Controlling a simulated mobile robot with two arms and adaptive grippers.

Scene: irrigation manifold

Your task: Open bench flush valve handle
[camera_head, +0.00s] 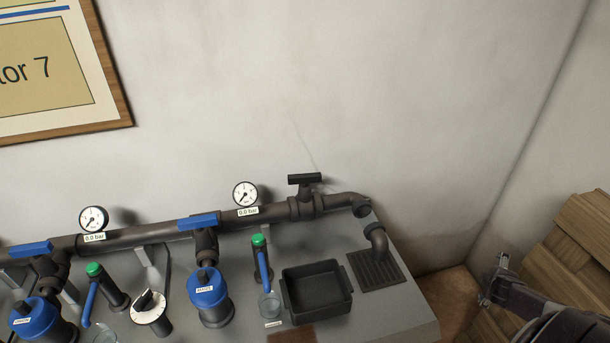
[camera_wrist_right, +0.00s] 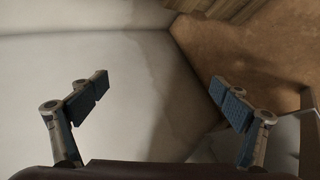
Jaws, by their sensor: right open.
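A black T-shaped valve handle (camera_head: 305,180) stands on top of the dark pipe (camera_head: 140,236), near its right end, and lies crosswise to the view. I take it to be the flush valve handle; no label on it shows. Past it the pipe bends down to a drain grate (camera_head: 376,270). My right gripper (camera_head: 494,282) is at the lower right of the head view, well right of the bench and apart from the handle. In the right wrist view its two fingers (camera_wrist_right: 166,98) are spread with nothing between them. My left gripper is not in view.
The grey bench (camera_head: 400,318) carries a black tray (camera_head: 317,292), blue-topped filters (camera_head: 208,290), green-capped taps with blue levers (camera_head: 262,258) and a white dial (camera_head: 151,308). Two gauges (camera_head: 246,194) stand on the pipe. Wooden planks (camera_head: 575,240) stand at the right. The wall behind is bare near the handle.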

